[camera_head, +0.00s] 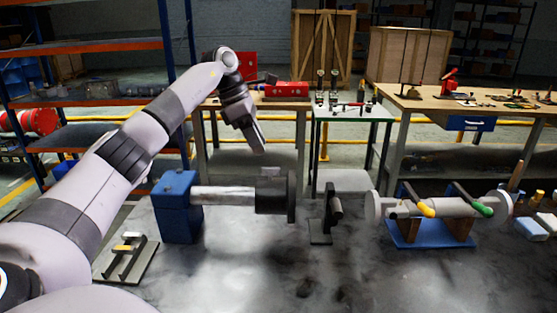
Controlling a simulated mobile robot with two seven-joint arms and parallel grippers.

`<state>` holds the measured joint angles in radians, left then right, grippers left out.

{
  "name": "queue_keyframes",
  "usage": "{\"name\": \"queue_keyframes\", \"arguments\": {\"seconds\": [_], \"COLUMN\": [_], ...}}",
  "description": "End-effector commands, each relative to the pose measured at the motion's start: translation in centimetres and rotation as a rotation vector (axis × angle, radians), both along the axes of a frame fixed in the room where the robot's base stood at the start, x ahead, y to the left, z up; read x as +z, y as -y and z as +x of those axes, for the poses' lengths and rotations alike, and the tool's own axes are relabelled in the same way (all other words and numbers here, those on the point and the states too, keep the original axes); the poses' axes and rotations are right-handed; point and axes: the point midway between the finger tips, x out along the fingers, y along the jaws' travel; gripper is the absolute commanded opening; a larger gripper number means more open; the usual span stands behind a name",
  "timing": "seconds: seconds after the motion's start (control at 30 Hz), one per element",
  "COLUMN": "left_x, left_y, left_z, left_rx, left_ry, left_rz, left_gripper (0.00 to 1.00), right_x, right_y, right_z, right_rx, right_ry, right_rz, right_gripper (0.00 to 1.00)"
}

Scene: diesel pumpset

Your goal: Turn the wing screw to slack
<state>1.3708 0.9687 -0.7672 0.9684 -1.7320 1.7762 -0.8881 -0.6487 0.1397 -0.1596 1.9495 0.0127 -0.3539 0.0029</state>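My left arm comes in from the left, and its gripper (258,147) points down above and behind the grey shaft. Its fingers show as one dark narrow shape, so I cannot tell whether they are open or shut. Below it, a blue block (179,207) carries a horizontal grey shaft (225,195) ending in a dark cylinder and disc (291,197). A small dark stand (328,216) with a short side knob stands just right of the disc. I cannot surely pick out the wing screw. My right gripper is not in view.
A small rack (128,257) sits at the left. Bottles and blocks crowd the right edge. The front middle of the grey bench (270,265) is clear.

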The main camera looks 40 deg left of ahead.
Motion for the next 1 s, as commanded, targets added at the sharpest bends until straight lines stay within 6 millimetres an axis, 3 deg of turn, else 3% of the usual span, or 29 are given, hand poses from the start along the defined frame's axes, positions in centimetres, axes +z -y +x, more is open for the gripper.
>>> {"name": "queue_keyframes", "arguments": {"seconds": [0.4, 0.8, 0.93, 1.0], "left_x": [-5.3, -6.3, -6.2, -6.2], "left_y": [1.7, 2.0, 2.0, 2.0], "left_z": [1.5, 1.8, 1.8, 1.8], "left_rx": [-0.001, 0.000, 0.000, 0.000], "left_ry": [-0.001, 0.001, 0.001, 0.001], "left_rz": [-0.002, -0.003, -0.003, -0.003], "left_gripper": [0.36, 0.36, 0.00, 0.00], "right_x": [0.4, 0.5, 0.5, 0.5], "right_y": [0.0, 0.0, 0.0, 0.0], "right_z": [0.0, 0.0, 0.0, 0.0], "right_rx": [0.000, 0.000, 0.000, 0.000], "right_ry": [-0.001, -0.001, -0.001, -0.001], "right_rz": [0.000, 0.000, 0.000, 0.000], "right_gripper": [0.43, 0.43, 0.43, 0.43]}}
